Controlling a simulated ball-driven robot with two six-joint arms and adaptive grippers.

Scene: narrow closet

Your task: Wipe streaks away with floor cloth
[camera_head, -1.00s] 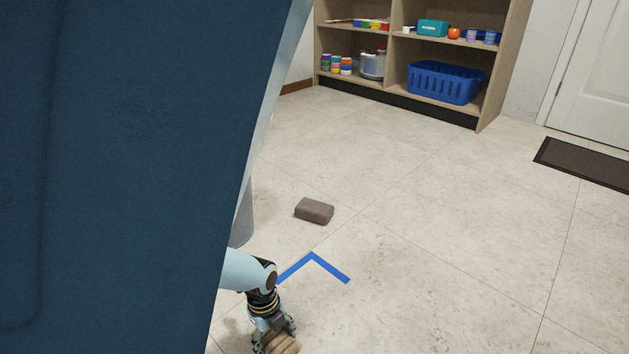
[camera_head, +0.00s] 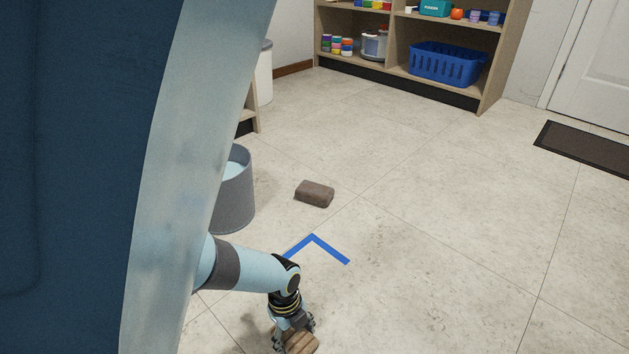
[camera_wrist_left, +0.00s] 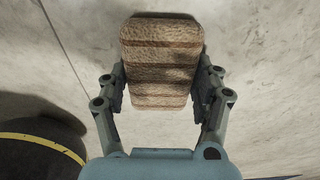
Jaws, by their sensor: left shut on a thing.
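My left gripper (camera_head: 293,331) is low over the floor at the bottom of the head view. It is shut on the floor cloth (camera_head: 301,343), a brown, striped, padded piece. In the left wrist view the cloth (camera_wrist_left: 161,60) sits between the two fingers of the gripper (camera_wrist_left: 160,90), its far part sticking out beyond them. I cannot tell whether the cloth touches the floor. Faint grey smudges (camera_head: 385,238) mark the pale tiles to the right of a blue tape corner (camera_head: 313,239). My right gripper is not in view.
A brown block (camera_head: 314,194) lies on the floor beyond the tape. A grey bucket (camera_head: 236,192) with pale liquid stands left of it. Shelves with a blue basket (camera_head: 445,64) stand at the back, a dark mat (camera_head: 590,150) at right. My own body covers the left side.

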